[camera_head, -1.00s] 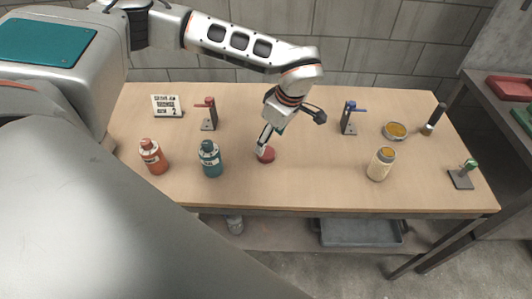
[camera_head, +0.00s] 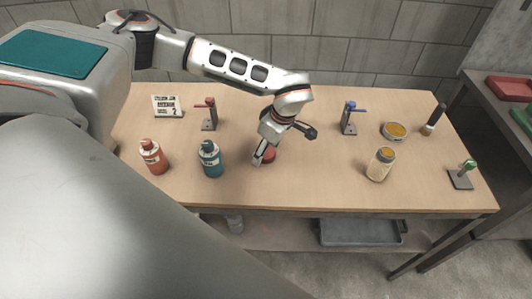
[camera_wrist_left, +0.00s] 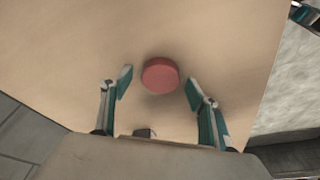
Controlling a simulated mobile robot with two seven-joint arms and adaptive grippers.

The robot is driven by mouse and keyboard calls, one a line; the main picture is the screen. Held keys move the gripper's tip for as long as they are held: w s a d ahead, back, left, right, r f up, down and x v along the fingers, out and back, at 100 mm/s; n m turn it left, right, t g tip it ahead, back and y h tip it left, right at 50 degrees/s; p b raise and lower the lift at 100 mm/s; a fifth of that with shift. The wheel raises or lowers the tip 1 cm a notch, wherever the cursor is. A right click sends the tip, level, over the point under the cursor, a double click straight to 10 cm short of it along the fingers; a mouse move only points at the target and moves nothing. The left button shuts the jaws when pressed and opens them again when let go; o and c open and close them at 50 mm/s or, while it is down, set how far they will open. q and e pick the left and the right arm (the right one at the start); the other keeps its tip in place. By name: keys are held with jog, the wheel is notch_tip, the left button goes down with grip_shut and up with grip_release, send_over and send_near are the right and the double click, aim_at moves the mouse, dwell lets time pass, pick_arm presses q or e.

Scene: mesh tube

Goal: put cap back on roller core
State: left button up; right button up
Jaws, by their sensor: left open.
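A red round cap-like disc (camera_head: 270,155) lies flat on the wooden table (camera_head: 330,185), near the middle, partly hidden by my left gripper (camera_head: 262,160) in the head view. In the left wrist view the red disc (camera_wrist_left: 160,75) lies between and slightly beyond the two open fingertips of my left gripper (camera_wrist_left: 158,90), with a gap on each side. Nothing is held. I cannot tell which thing is the roller core. My right gripper is not in view.
An orange bottle (camera_head: 154,157) and a teal bottle (camera_head: 210,159) stand to the left. A red-handled stand (camera_head: 208,115) and a blue-handled stand (camera_head: 349,118) are farther back. A cream jar (camera_head: 380,165) and a shallow round dish (camera_head: 395,131) are right. Table between disc and jar is clear.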

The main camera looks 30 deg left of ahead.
aim_at(267, 153)
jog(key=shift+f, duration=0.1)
pick_arm(q)
jog(key=c, duration=0.8)
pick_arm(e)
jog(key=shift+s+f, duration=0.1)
pick_arm(q)
jog(key=shift+r, duration=0.15)
jog(key=shift+r, duration=0.6)
notch_tip(267, 153, up, 19)
jog(key=shift+f, duration=0.2)
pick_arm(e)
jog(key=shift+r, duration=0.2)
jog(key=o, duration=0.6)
